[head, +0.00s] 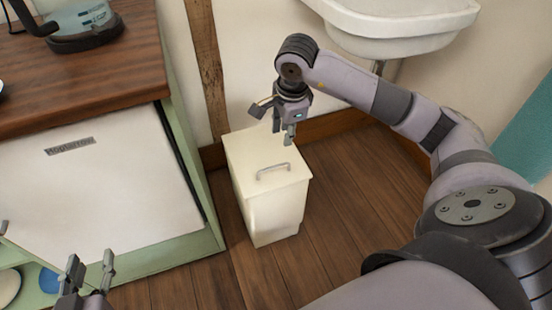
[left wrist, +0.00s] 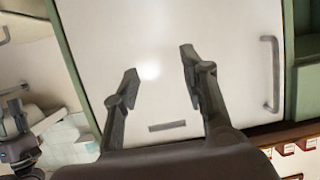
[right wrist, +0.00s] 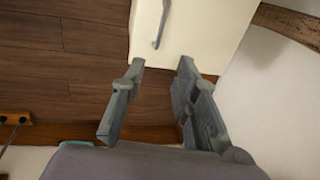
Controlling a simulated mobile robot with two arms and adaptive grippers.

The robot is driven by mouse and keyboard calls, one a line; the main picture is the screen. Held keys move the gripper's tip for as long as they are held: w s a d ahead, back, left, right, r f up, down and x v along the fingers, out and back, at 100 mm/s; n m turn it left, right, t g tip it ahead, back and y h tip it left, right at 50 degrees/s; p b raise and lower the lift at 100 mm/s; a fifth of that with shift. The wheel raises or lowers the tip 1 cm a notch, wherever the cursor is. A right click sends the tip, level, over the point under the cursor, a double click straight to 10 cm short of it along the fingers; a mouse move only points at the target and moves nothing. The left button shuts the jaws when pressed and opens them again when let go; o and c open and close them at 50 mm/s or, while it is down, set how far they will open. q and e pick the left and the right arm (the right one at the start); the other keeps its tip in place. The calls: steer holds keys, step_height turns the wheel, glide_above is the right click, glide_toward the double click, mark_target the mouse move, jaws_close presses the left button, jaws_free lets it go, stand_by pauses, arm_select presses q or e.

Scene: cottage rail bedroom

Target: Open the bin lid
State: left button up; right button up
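The cream bin (head: 272,215) stands upright on the floor by the wall, its lid (head: 252,150) down. A grey bar handle (head: 273,171) sits near the lid's front edge. My right gripper (head: 276,126) is open and empty above the rear part of the lid, apart from the handle. The right wrist view shows its open fingers (right wrist: 161,64), with the lid (right wrist: 210,30) and handle (right wrist: 162,24) beyond them. My left gripper (head: 90,266) is open and empty at the lower left, in front of the white appliance door; it also shows in the left wrist view (left wrist: 158,64).
A green cabinet (head: 212,240) with a wooden top (head: 80,75) and white appliance door (head: 75,190) stands left of the bin. A white basin (head: 400,28) hangs at upper right. Wooden floor (head: 330,220) is clear right of the bin.

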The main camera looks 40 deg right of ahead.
step_height(320, 180, down, 7)
steer(key=w+b, duration=0.1)
steer(key=b, duration=0.3)
glide_above(279, 174)
step_height(279, 174, down, 8)
steer(key=shift+s+a+r, duration=0.1)
steer(key=shift+s+r, duration=0.05)
steer(key=shift+r, duration=0.05)
arm_select(q)
step_height(279, 174, up, 18)
steer(key=s+d+t+h, duration=0.2)
steer(key=t+h, duration=0.1)
steer(key=t, duration=0.8)
steer(key=shift+s+f+t+h, duration=0.2)
steer(key=shift+s+t+h, duration=0.1)
steer(key=shift+h, duration=0.1)
arm_select(e)
steer(key=shift+f, duration=0.3)
steer(key=shift+c, duration=0.5)
arm_select(q)
steer(key=shift+w, duration=0.1)
arm_select(e)
jaws_close()
